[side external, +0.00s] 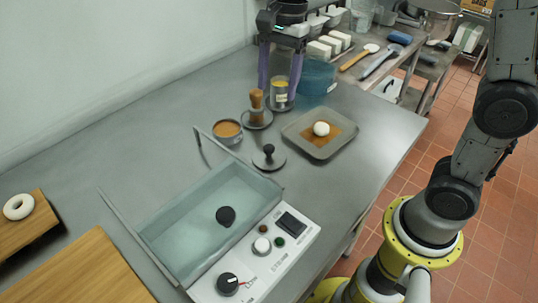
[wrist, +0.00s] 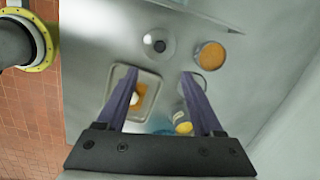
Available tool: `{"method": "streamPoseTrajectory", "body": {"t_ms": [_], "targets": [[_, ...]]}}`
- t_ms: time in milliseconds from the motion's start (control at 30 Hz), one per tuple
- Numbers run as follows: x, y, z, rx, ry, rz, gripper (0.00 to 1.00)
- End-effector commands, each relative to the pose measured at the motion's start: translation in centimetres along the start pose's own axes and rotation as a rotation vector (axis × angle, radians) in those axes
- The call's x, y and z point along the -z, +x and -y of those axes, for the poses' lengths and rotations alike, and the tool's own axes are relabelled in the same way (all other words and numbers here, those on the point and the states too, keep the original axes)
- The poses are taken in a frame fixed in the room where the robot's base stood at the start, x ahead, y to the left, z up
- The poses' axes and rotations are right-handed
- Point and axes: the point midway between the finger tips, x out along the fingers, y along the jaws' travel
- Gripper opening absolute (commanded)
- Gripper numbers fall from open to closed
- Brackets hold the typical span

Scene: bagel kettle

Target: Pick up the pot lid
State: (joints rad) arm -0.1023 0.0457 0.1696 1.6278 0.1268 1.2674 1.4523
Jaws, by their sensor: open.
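The pot lid (side external: 277,163) is a small round grey disc with a black knob. It lies flat on the steel counter, between the basin and the square tray. In the wrist view the lid (wrist: 150,54) is at the top centre, beyond the fingertips. My gripper (side external: 279,88) hangs over the back of the counter, above and behind the lid, near the glass jar. Its two purple fingers are spread apart with nothing between them; they also show in the wrist view (wrist: 159,75). The gripper is apart from the lid.
A bowl of orange-brown filling (side external: 228,131), a wooden-handled tool (side external: 257,101) and a jar (side external: 279,94) stand around the lid. A tray (side external: 301,144) holds a white ball (side external: 321,128). A water basin (side external: 180,232) with a control panel is in front.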

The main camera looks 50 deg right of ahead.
Motion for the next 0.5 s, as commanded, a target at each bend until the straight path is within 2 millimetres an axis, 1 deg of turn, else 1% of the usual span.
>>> {"method": "streamPoseTrajectory", "body": {"t_ms": [33,267,500], "targets": [[-0.1,0.9,0.3,-0.022,-0.003,0.002,0.69],[-0.2,3.6,0.2,-0.05,-0.008,0.004,0.69],[-0.2,8.1,-0.1,-0.05,-0.009,0.004,0.69]]}}
